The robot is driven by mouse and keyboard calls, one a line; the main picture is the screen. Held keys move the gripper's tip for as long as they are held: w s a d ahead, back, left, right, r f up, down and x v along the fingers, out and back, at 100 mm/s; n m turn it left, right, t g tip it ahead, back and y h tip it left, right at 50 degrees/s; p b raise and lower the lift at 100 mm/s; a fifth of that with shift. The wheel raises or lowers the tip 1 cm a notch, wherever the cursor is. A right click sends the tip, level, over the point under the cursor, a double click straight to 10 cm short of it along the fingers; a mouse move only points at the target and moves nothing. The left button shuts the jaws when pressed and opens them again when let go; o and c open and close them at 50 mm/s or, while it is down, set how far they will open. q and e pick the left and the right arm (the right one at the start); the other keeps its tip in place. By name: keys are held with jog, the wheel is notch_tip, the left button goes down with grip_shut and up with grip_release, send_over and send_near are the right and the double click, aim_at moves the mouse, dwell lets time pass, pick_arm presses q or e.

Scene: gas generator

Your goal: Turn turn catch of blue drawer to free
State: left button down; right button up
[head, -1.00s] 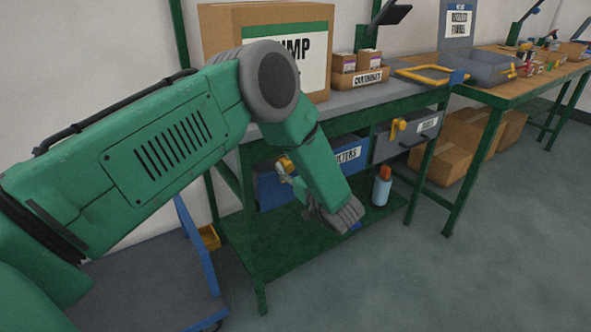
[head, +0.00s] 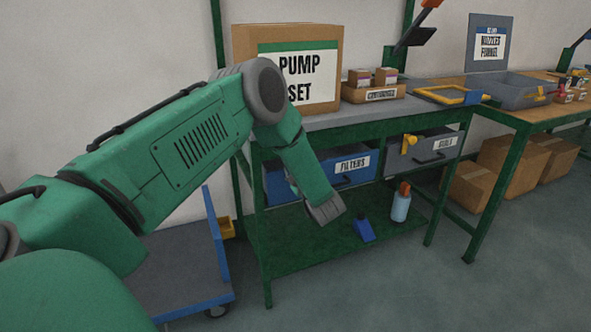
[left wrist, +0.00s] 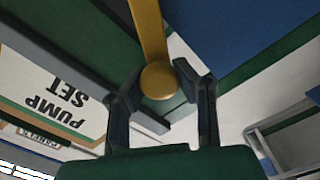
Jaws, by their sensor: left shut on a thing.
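The blue drawer (head: 357,179), labelled FILTERS, sits under the grey bench top and looks closed. Its yellow turn catch (left wrist: 152,35) shows in the left wrist view as a bar with a round end. My left gripper (left wrist: 158,88) is shut on the catch, with one dark finger on each side of the round end. In the head view my left forearm and wrist hide the catch and most of this gripper. The blue drawer face also fills the upper right of the left wrist view (left wrist: 235,30). My right gripper is in neither view.
A grey drawer (head: 395,163) with its own yellow catch (head: 409,141) is to the right. The green lower shelf (head: 300,242) holds a bottle (head: 400,205) and a blue item (head: 363,229). A blue cart (head: 180,285) stands at the left.

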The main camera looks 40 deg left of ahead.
pick_arm(q)
jog(key=n, duration=0.2)
jog(key=shift+s+d+f+n+b, duration=0.1)
jog(key=shift+s+f+n+b, duration=0.05)
jog(key=shift+f+n+b, duration=0.35)
jog(key=shift+n+b, duration=0.35)
jog(key=shift+n, duration=1.35)
jog(key=c, duration=1.2)
grip_release()
jog(key=shift+r, duration=0.2)
jog(key=shift+d, duration=0.1)
